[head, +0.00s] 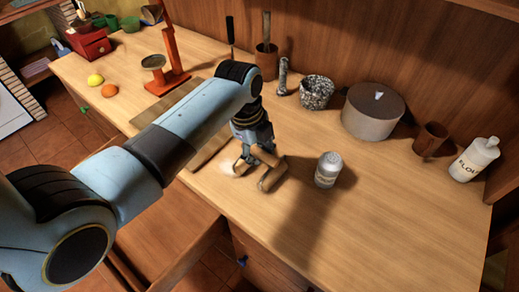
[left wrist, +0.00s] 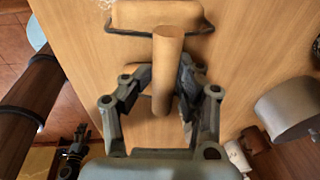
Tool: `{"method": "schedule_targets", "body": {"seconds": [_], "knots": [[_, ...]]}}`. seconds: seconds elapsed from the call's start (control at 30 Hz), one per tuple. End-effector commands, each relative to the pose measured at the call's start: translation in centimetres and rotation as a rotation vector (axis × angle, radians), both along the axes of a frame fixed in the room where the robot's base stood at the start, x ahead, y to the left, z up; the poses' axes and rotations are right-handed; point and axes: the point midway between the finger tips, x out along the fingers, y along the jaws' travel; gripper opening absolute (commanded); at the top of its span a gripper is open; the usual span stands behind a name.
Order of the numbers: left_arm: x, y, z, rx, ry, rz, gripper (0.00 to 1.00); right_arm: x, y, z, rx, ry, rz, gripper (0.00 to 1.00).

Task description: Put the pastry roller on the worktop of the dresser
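The pastry roller (head: 271,179) is a wooden tool with a short cylinder at its end, near the front edge of the wooden worktop (head: 330,235). In the left wrist view its thick roller (left wrist: 150,16) sits in a dark wire frame, and its handle (left wrist: 168,60) runs between the fingers. My left gripper (head: 248,155) points down at it. In the left wrist view the fingers (left wrist: 166,80) press close on both sides of the handle. I cannot tell whether the roller touches the worktop.
A salt-like shaker (head: 328,169) stands right of the roller. A lidded pot (head: 372,111), a speckled pot (head: 317,92), a brown cup (head: 430,139) and a flour jar (head: 474,160) line the back. A red stand (head: 175,62) is at the left. The front right is clear.

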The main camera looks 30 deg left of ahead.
Motion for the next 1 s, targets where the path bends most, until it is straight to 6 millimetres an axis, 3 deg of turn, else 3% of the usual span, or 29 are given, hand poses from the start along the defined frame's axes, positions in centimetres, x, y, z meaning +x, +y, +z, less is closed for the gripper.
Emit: {"method": "schedule_targets", "body": {"seconds": [0.37,0.57,0.8,1.0], "knots": [[0.1,0.0,0.5,0.0,-0.002,0.0,0.45,0.0,0.4,0.1,0.005,-0.001,-0.001,0.52],[-0.1,0.3,3.4,0.001,-0.008,0.0,0.45,0.1,0.5,-0.3,0.005,-0.002,-0.001,0.52],[-0.8,0.9,9.1,0.0,-0.009,0.0,0.45,0.1,0.4,-0.9,0.005,-0.002,-0.001,0.52],[-1.2,1.3,12.2,0.0,-0.006,0.001,0.45,0.1,0.4,-1.2,0.005,-0.001,-0.001,0.52]]}}
